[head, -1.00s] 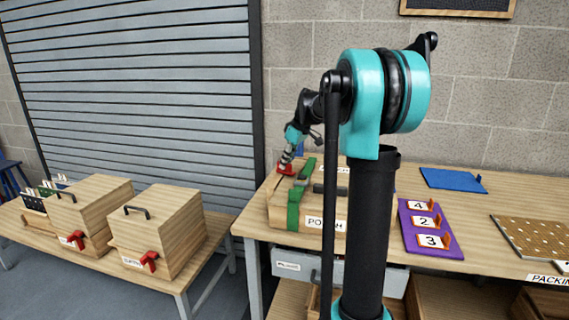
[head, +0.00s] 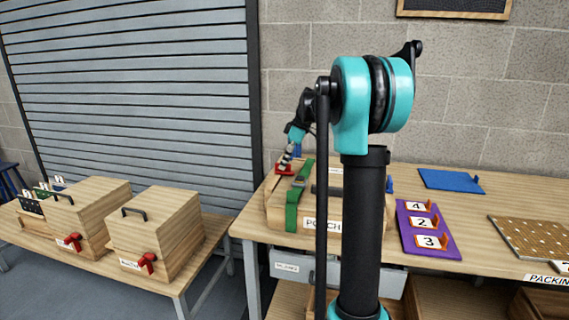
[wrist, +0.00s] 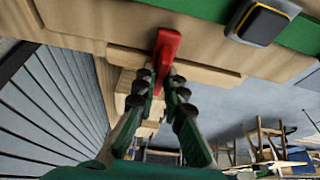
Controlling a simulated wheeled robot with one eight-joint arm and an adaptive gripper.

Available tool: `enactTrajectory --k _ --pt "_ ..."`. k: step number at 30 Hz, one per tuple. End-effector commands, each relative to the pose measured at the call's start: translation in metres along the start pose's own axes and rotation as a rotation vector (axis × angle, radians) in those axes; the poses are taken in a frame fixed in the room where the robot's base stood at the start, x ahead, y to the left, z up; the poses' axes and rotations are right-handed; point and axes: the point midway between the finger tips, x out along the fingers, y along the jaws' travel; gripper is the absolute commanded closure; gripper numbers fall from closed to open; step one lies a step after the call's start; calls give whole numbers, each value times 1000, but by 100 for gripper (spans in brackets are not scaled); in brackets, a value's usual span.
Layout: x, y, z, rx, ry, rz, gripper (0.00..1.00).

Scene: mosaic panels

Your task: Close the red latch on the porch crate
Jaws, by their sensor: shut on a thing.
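The porch crate (head: 278,213) is a wooden box with a PORCH label on its front, standing at the left end of the packing bench. A green strap (head: 292,208) with a dark buckle runs over it. The crate's red latch (head: 284,170) is at its left end; in the wrist view the red latch (wrist: 167,45) lies against the wooden edge. My gripper (head: 287,162) is at the latch. In the wrist view, the dark fingertips of my gripper (wrist: 163,85) are closed around the latch's lower part, hiding some of it.
Two wooden boxes with red latches, a left one (head: 98,195) and a right one (head: 165,215), stand on a lower bench. A purple board (head: 408,239) with numbered cards and a blue mat (head: 450,180) lie right of the crate. My arm column hides part of the crate.

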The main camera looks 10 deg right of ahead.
Motion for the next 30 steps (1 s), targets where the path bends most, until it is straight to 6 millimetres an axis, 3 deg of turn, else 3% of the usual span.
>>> enactTrajectory --k 3,4,9,20,23,30 --pt "0 0 0 0 -1 1 100" --pt "0 0 0 0 -1 1 88" --pt "0 0 0 1 -1 1 69" --pt "-5 0 0 1 0 1 69" --pt "-17 0 0 2 0 1 69" --pt "-66 0 0 2 0 2 69"
